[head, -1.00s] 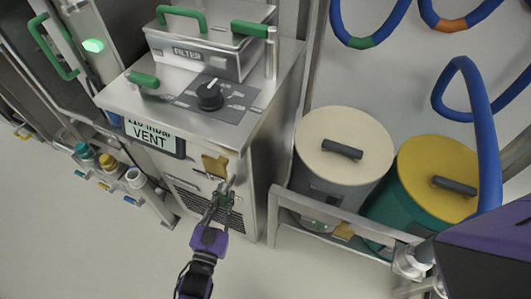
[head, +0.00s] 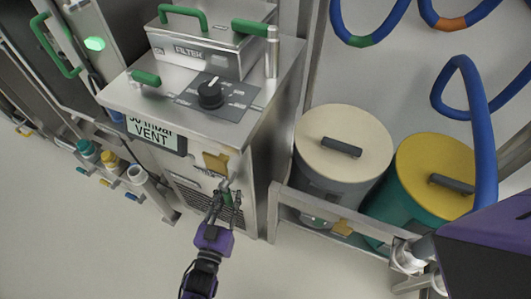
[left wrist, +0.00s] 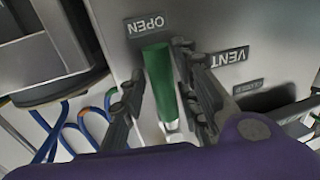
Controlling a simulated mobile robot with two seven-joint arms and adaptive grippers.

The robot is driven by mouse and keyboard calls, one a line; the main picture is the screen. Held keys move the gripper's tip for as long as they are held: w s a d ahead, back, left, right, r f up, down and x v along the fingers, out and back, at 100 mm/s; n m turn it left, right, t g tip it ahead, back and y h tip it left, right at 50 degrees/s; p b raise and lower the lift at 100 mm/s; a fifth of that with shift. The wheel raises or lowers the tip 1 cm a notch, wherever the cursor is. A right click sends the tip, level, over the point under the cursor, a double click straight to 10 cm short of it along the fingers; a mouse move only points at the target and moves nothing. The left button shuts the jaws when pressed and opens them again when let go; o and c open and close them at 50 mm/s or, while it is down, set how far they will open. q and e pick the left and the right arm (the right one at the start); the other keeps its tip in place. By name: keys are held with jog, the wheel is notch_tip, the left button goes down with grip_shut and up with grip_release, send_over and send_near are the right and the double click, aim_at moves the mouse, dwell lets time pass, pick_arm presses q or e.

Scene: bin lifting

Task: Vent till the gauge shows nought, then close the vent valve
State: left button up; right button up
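The vent valve's green handle (left wrist: 160,78) points to the OPEN label in the left wrist view; it also shows on the cabinet front in the head view (head: 227,198). My left gripper (head: 225,200) has a finger on each side of the handle. In the left wrist view the gripper (left wrist: 160,85) is open, with a gap between the left finger and the handle. The gauge display (head: 152,131) reads VENT below a mbar value; the value's top is cut off by the cabinet edge and looks like 30 or 50.
The cabinet (head: 190,160) has a black knob (head: 210,94) and a filter box (head: 195,55) on top. Two lidded drums, cream (head: 343,138) and yellow (head: 437,172), stand in a rail frame at the right. Bare floor lies in front.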

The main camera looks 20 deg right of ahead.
pick_arm(q)
jog(key=shift+o, duration=0.3)
jog(key=shift+r, duration=0.15)
jog(key=shift+s+a, duration=0.15)
jog(key=shift+a, duration=0.05)
jog(key=v, duration=1.1)
jog(key=shift+s, duration=0.15)
pick_arm(e)
jog(key=shift+t, duration=0.4)
jog(key=w, duration=0.4)
jog(key=shift+w+a+r, duration=0.1)
jog(key=shift+a+r, duration=0.05)
jog(key=shift+a, duration=0.25)
pick_arm(q)
jog(key=shift+a, duration=0.15)
